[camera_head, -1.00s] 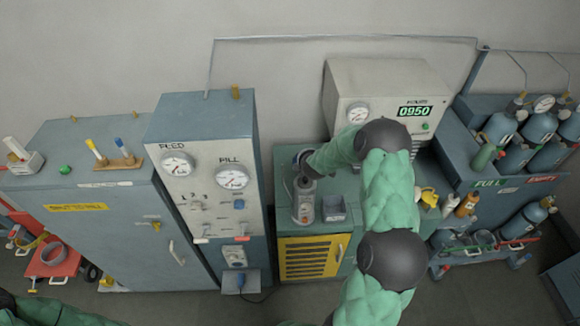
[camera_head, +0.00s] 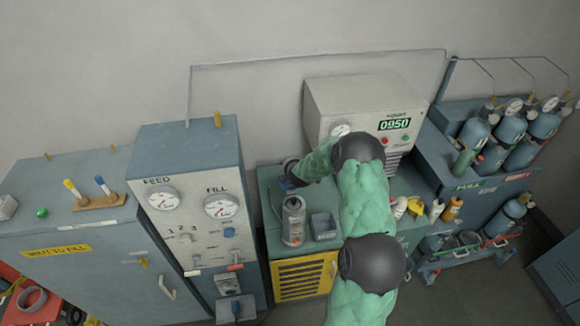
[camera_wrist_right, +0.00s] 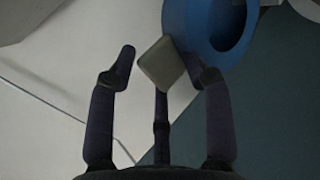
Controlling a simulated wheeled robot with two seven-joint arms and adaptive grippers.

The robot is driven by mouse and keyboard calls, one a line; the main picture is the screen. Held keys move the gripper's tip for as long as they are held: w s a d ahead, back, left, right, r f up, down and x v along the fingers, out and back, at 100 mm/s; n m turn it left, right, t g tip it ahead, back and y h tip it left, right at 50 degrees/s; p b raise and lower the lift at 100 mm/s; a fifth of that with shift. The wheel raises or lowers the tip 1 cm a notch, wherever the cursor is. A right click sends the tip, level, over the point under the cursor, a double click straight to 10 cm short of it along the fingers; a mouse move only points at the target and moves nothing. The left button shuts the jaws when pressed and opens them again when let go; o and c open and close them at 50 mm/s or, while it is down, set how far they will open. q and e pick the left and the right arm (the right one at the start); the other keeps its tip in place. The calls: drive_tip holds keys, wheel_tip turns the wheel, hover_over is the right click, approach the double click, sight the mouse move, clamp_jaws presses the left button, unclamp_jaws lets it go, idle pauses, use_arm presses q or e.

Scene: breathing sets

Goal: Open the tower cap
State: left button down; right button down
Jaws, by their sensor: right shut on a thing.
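The tower (camera_head: 293,222) is a grey upright cylinder on the green bench top, with a small orange mark low on its front. My right gripper (camera_head: 287,177) is just behind and above its top, apart from it as far as I can tell. A bit of blue shows at its fingertips. In the right wrist view a blue ring-shaped piece, which I take for the tower cap (camera_wrist_right: 222,48), lies against the right finger, and a pale square piece (camera_wrist_right: 161,64) sits at the middle finger. The gripper is shut on the blue piece; the exact contact is partly hidden. My left gripper is out of view.
A grey open box (camera_head: 324,227) stands right of the tower. A panel cabinet (camera_head: 190,215) with two gauges rises close on the left. A white unit (camera_head: 365,105) reading 0950 stands behind. Bottles (camera_head: 452,209) and gas cylinders (camera_head: 510,130) are at the right.

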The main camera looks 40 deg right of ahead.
drive_tip(key=shift+s+a+f, duration=0.2)
drive_tip(key=shift+a+f, duration=0.05)
drive_tip(key=shift+f, duration=0.3)
drive_tip(key=c, duration=1.1)
unclamp_jaws()
drive_tip(key=shift+f, duration=0.15)
drive_tip(key=shift+c, duration=0.2)
drive_tip(key=v, duration=1.2)
drive_tip(key=shift+w+d+r, duration=0.15)
drive_tip(key=shift+d+r, duration=0.05)
drive_tip(key=shift+r, duration=0.15)
drive_tip(key=shift+d, duration=0.1)
